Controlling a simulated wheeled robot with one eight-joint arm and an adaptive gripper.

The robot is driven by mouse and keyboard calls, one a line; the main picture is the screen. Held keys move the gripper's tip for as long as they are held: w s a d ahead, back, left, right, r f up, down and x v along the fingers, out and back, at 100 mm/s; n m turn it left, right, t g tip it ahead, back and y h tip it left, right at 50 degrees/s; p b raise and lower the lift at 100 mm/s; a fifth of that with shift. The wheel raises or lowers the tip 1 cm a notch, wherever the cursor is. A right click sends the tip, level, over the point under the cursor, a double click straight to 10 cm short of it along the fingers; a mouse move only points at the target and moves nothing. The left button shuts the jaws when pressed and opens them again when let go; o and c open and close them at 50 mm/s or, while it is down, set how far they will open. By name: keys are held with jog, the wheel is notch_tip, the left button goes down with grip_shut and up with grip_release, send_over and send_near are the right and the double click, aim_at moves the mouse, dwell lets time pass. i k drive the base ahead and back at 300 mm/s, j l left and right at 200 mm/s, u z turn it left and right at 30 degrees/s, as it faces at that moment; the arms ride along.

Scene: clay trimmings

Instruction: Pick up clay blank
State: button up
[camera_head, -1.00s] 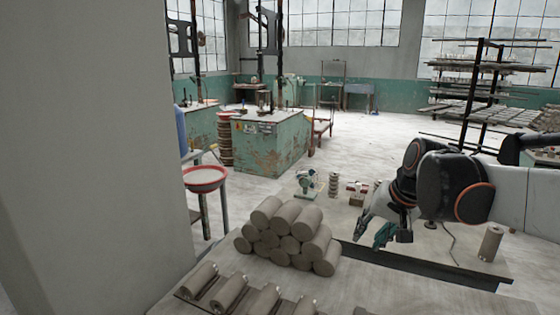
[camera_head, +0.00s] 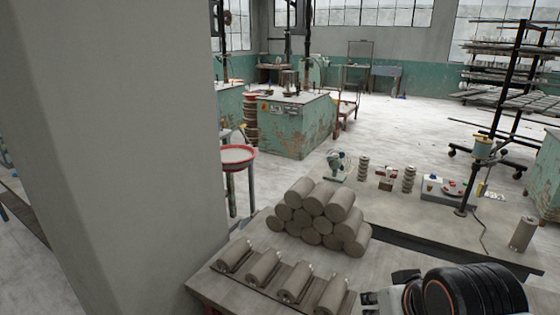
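A stack of grey-brown clay blanks (camera_head: 322,212) lies piled on the near table. A row of single clay blanks (camera_head: 263,266) lies in front of the stack on a rack or board. Another upright clay cylinder (camera_head: 522,234) stands apart at the right. My arm shows at the bottom right. Part of my gripper (camera_head: 372,301) shows at the bottom edge, right of the row of blanks. Its fingertips are not clearly visible, so I cannot tell whether it is open or holds anything.
A wide grey pillar (camera_head: 130,150) fills the left. A red-rimmed basin (camera_head: 237,156) stands behind the table's left side. A small fan (camera_head: 338,165) and stacked discs (camera_head: 363,168) stand behind the pile. Green machines and shelves are farther back, with open floor between.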

aim_at(331, 300)
jog(key=z, duration=1)
jog(key=j+z, duration=0.2)
jog(key=z, duration=0.35)
jog(key=k+j+z, duration=0.15)
jog(key=j, duration=0.25)
jog(key=k+j+z, duration=0.15)
jog(key=j, duration=0.25)
jog(key=k+j+z, duration=0.35)
jog(key=j, duration=0.35)
jog(key=k+j, duration=0.35)
